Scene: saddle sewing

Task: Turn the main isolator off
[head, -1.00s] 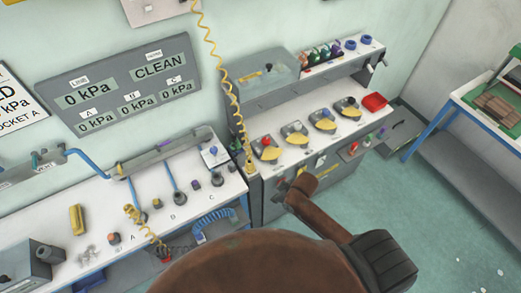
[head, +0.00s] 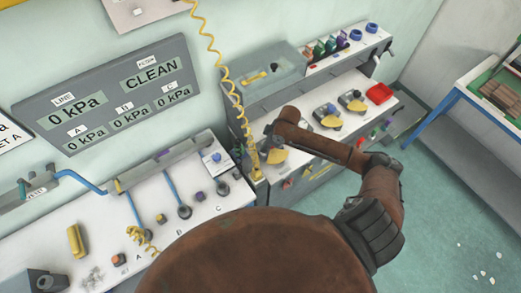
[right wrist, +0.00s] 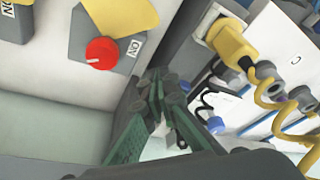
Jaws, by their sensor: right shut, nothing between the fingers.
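A rotary switch with a red knob (right wrist: 102,53) shows in the right wrist view, on a grey base with a yellow plate and an "ON" label. The knob's white mark points left, away from that label. I cannot read whether this is the main isolator. In the head view its yellow plate (head: 273,158) shows on the right-hand console, with the knob hidden behind my gripper. My right gripper (right wrist: 160,108) is shut and empty, apart from the knob in the wrist view; it also shows in the head view (head: 270,132). My left gripper is not in view.
A yellow coiled cable (head: 216,58) hangs close to my right gripper. The left bench (head: 75,205) carries hoses and connectors. The wall display (head: 110,100) reads 0 kPa and CLEAN.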

